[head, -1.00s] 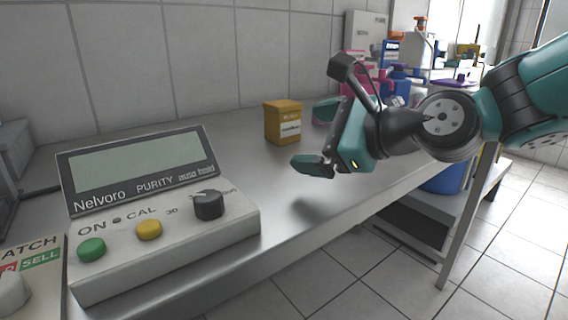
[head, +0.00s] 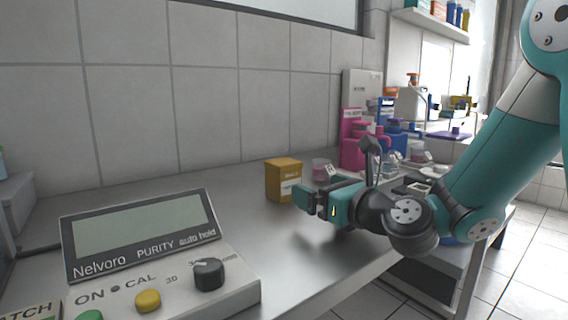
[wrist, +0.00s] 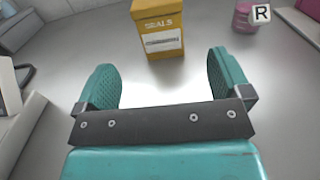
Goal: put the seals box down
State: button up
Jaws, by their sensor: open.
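The seals box (head: 283,181) is a yellow-brown box with a white label, standing upright on the steel bench. In the wrist view the seals box (wrist: 158,27) reads "SEALS" and stands ahead of the fingers, apart from them. My gripper (head: 308,198) is open and empty, just in front and to the right of the box in the head view. In the wrist view my gripper's two teal fingers (wrist: 163,80) are spread wide with bare bench between them.
The purity meter (head: 150,255) stands at the front left of the steel bench (head: 240,215). A small pink jar (head: 321,170) stands right of the box; in the wrist view the jar (wrist: 244,17) sits beside an "R" tag. Pink and blue bottles stand farther back.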

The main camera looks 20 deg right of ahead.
jog(key=p+x, duration=0.3)
jog(key=x, duration=0.4)
jog(key=shift+s+p, duration=0.1)
jog(key=shift+p, duration=0.3)
jog(key=p+x, duration=0.1)
jog(key=x, duration=0.3)
jog(key=shift+a+p, duration=0.1)
jog(key=shift+p, duration=0.3)
jog(key=shift+w+a, duration=0.1)
jog(key=shift+w, duration=0.55)
jog(key=c, duration=1.2)
jog(key=shift+o, duration=0.2)
jog(key=shift+r, duration=0.1)
notch_tip(320, 180, up, 20)
jog(key=p, duration=0.9)
notch_tip(320, 180, up, 11)
jog(key=p, duration=1)
send_over(291, 177)
jog(key=w, duration=0.3)
jog(key=shift+a, duration=0.4)
